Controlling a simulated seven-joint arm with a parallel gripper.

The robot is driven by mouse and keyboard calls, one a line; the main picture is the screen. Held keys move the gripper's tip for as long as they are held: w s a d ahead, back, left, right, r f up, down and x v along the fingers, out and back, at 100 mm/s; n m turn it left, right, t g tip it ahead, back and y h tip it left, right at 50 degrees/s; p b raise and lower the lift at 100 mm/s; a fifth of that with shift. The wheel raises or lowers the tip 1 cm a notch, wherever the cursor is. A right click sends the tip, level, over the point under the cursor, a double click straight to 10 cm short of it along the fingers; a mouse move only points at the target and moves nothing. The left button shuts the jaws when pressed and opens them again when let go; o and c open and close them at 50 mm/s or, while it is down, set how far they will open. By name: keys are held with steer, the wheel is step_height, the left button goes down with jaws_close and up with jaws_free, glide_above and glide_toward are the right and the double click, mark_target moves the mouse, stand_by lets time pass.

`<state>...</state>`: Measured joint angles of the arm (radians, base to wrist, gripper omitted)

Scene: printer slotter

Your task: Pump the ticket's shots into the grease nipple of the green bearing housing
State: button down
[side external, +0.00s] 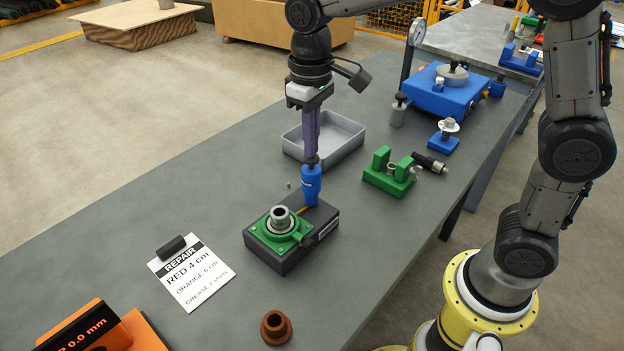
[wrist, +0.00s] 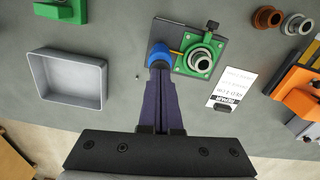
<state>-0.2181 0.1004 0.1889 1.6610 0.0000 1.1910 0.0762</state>
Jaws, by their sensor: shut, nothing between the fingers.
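The green bearing housing (side external: 280,232) sits on a dark block (side external: 290,255), with a metal ring in its middle. A blue grease pump (side external: 311,188) with a dark top stands upright at the block's far edge. A thin brass-coloured piece runs between pump and housing; the nipple itself is too small to make out. My gripper (side external: 312,157) points down, shut and empty, with its purple fingertips at the pump's dark top; I cannot tell whether they touch. In the wrist view the fingertips (wrist: 161,70) cover part of the pump (wrist: 158,52). The ticket (side external: 192,272) reads "GREASE 2 shots".
A grey tray (side external: 347,160) stands behind the pump. A green stand (side external: 388,180) and a blue fixture (side external: 445,95) are to the right. A brown bushing (side external: 276,327) and an orange gauge (side external: 95,335) are in front.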

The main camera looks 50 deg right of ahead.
steer(key=shift+f, duration=0.8)
steer(key=shift+r, duration=1.05)
steer(key=shift+f, duration=0.4)
steer(key=shift+f, duration=0.55)
steer(key=shift+r, duration=0.95)
